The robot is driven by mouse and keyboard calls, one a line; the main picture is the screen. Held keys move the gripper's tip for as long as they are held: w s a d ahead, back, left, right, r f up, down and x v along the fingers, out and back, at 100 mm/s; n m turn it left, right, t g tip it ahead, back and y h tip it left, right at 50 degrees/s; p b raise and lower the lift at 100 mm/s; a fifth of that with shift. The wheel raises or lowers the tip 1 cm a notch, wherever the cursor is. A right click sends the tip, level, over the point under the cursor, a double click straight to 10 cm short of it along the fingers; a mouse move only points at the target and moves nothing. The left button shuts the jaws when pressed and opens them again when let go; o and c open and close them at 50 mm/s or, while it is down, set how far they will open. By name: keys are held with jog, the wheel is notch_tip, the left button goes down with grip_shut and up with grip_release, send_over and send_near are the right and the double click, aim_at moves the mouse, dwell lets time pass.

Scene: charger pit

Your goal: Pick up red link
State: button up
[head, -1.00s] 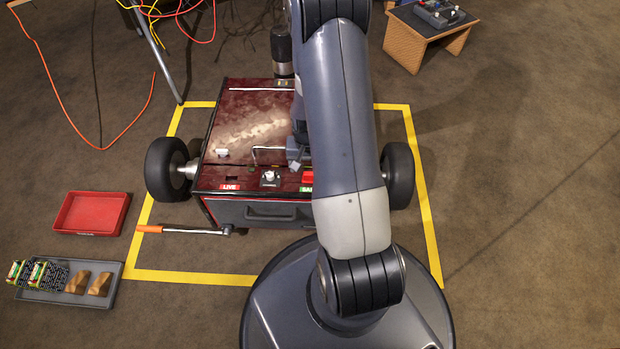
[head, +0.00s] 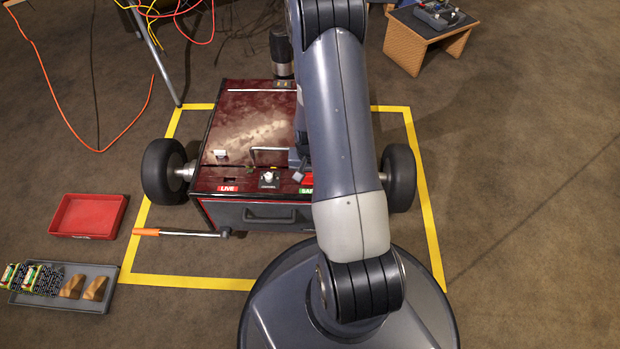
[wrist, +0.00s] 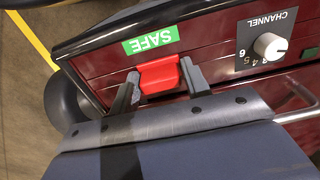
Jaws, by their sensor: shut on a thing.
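The red link (wrist: 158,76) is a small bright red block beside the green SAFE label (wrist: 151,39) on the dark red vehicle's top panel. In the head view, a bit of the red link (head: 307,181) shows just above that label, partly covered by my arm. My gripper (wrist: 160,72) has one dark finger on each side of the link and is shut on it. In the head view only a small part of my gripper shows beside my arm. Whether the link sits fully down in its socket, I cannot tell.
A CHANNEL knob (wrist: 270,47) stands right of the link in the wrist view. A bent metal handle (head: 268,150) rises from the panel. A dark slot (head: 228,181) sits above the LIVE label. A red tray (head: 88,216) and a grey tray (head: 85,304) lie on the floor at left.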

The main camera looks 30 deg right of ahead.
jog(key=shift+c, duration=1.2)
